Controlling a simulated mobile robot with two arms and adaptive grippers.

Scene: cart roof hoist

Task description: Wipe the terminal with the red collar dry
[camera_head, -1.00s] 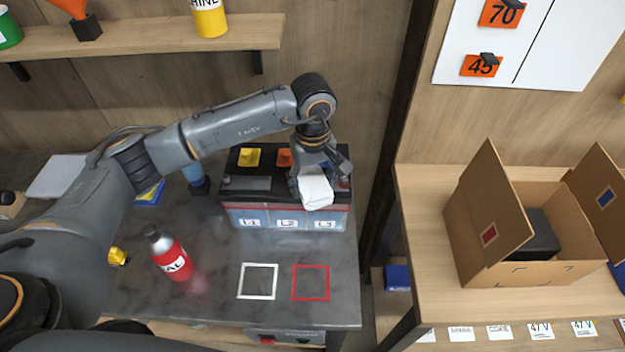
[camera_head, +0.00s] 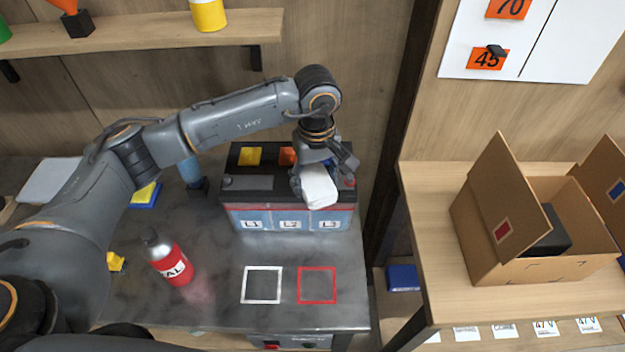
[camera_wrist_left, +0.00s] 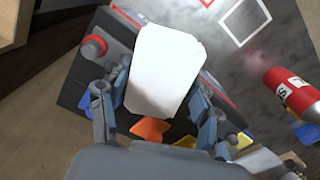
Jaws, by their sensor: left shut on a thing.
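My left gripper (camera_head: 324,172) is shut on a folded white cloth (camera_head: 320,190) above the right end of a black and blue battery (camera_head: 290,218). In the left wrist view the cloth (camera_wrist_left: 166,72) sits between the two fingers and covers part of the battery top. The terminal with the red collar (camera_wrist_left: 94,46) shows beside the cloth there, near the battery's end. In the head view only a bit of red shows at the right of the gripper. I cannot tell whether the cloth touches the battery. My right gripper is not in view.
White (camera_head: 262,300) and red (camera_head: 317,300) square outlines mark the bench in front. Yellow (camera_head: 250,156) and orange (camera_head: 287,155) caps sit on the battery. An open cardboard box (camera_head: 530,270) stands on the right table.

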